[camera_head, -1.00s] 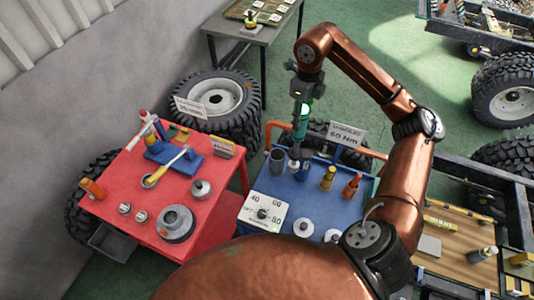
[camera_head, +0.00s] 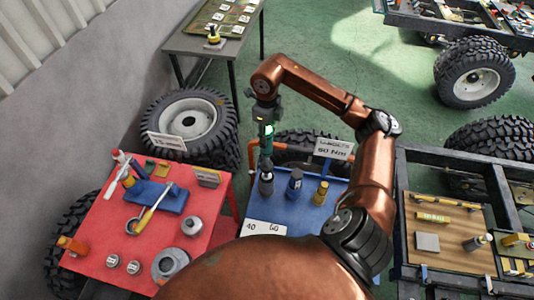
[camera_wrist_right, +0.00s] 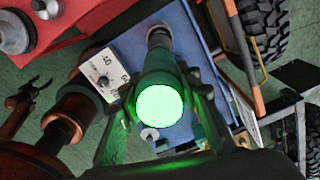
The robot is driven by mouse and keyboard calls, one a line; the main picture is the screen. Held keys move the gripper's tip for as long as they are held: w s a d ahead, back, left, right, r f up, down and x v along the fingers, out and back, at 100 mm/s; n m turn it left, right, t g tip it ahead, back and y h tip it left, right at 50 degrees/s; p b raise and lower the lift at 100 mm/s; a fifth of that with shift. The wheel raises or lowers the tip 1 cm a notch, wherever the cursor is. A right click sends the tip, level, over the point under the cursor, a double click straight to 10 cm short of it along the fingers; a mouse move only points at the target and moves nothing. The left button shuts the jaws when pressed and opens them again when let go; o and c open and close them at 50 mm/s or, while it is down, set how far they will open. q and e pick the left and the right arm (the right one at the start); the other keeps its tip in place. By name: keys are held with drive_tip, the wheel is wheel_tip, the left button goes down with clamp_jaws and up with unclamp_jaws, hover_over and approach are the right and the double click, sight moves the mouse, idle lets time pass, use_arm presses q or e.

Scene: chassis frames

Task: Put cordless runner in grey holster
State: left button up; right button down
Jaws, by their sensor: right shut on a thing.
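My right gripper (camera_head: 265,112) is shut on the cordless runner (camera_head: 266,146), a dark upright tool with a green glowing part. In the right wrist view the runner (camera_wrist_right: 160,88) points away from the camera, with a bright green round end. The grey holster (camera_head: 266,187) stands at the back left of the blue table. The runner's lower end is at the holster's mouth; I cannot tell how far inside it is. In the wrist view a grey rim (camera_wrist_right: 159,34) shows at the runner's far end.
The blue table (camera_head: 290,218) also holds a dark blue cup (camera_head: 295,184) and a yellow piece (camera_head: 320,193), close right of the holster. An orange rail (camera_head: 252,155) runs behind. A red table (camera_head: 100,225) with tools stands left. A torque sign (camera_head: 333,149) stands at the back.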

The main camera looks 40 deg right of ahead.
sight(267, 153)
wheel_tip(267, 153, down, 5)
drive_tip(key=shift+r+p, duration=0.15)
drive_tip(key=shift+p, duration=0.35)
drive_tip(key=shift+f+p, duration=0.6)
drive_tip(key=shift+f, duration=1.9)
use_arm(q)
drive_tip(key=r, duration=0.2)
drive_tip(key=shift+w+r, duration=0.3)
drive_tip(key=shift+r, duration=0.05)
use_arm(e)
drive_tip(key=shift+f, duration=0.15)
use_arm(q)
drive_tip(key=shift+f, duration=0.15)
use_arm(e)
drive_tip(key=c, duration=1.4)
unclamp_jaws()
